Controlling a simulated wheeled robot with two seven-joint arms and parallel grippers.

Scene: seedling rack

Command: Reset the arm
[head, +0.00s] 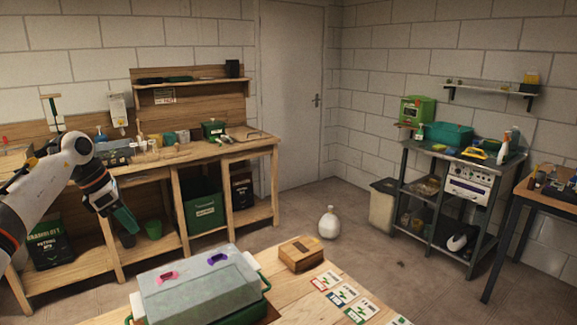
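My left arm comes in from the left edge, bent, with its forearm pointing down. My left gripper (125,219) hangs in front of the wooden workbench, left of and above the grey-lidded green box (200,291) on the near table. It is small and seen at an angle, so I cannot tell whether its fingers are open or shut. Nothing clearly shows in it. My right arm and gripper are not in view.
The near wooden table (310,305) bears a small wooden box (301,253) and several picture cards (343,295). The wooden workbench (222,149) stands behind. A white jug (329,222) is on the floor. A metal cart (440,156) stands right. Floor between is mostly free.

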